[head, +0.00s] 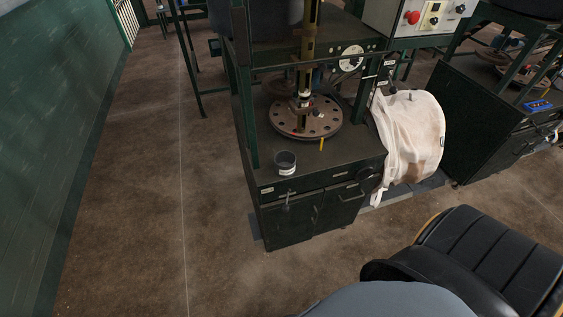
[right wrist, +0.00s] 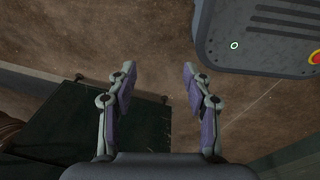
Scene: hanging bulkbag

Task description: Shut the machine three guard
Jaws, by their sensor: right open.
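A dark green machine (head: 318,195) stands in the middle of the head view, with a round drilled disc (head: 292,128) on its bench top. Another dark green machine (head: 480,105) is partly in view at the right edge. I cannot tell which one is machine three, and I cannot make out a guard for certain on either. My right gripper (right wrist: 157,85) is open and empty in the right wrist view, above the brown floor. A dark green panel (right wrist: 125,135) lies below and left of its fingers. My left gripper is in neither view.

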